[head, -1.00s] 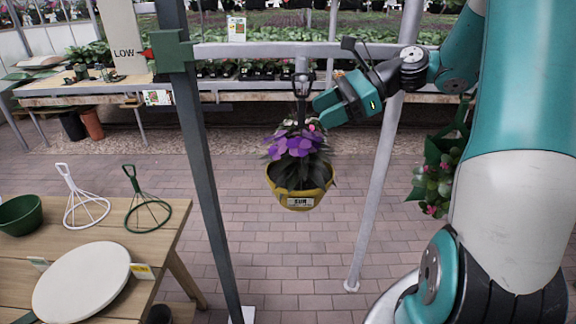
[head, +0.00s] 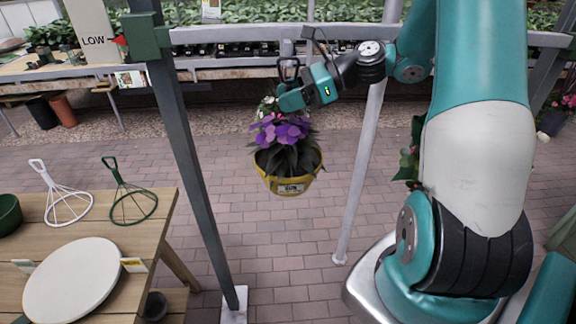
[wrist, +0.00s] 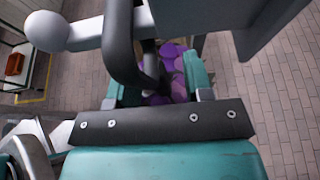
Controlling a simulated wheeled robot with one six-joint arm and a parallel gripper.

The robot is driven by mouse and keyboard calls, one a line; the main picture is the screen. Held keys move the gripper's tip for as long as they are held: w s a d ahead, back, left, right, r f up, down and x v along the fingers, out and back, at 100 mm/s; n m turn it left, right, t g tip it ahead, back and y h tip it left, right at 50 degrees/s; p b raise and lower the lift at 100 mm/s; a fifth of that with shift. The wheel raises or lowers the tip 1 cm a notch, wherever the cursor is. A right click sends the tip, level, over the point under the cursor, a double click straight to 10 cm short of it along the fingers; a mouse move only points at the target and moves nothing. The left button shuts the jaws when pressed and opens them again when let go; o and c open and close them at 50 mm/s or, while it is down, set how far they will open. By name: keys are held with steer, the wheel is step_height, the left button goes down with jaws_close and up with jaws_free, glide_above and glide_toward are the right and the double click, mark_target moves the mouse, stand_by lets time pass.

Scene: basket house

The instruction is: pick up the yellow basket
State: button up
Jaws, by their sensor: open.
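The yellow basket (head: 287,185) hangs in the middle of the head view, with purple flowers and dark leaves in it and a small label on its front. Its dark hanger (head: 288,70) rises above the flowers. My gripper (head: 292,97) is open, at the hanger just above the flowers. In the wrist view my gripper (wrist: 155,85) has a dark curved hanger piece (wrist: 122,55) between or just in front of its teal fingers, with purple flowers (wrist: 172,75) beyond. I cannot tell whether the fingers touch the hanger.
A dark green post (head: 190,170) stands left of the basket and a pale pole (head: 362,170) right of it. A wooden table (head: 140,225) with wire hangers and a white round board (head: 72,280) is at left. Brick floor lies open below. Plant benches stand behind.

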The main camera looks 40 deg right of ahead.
jaws_close()
steer(key=shift+r, duration=0.1)
stand_by(1.3)
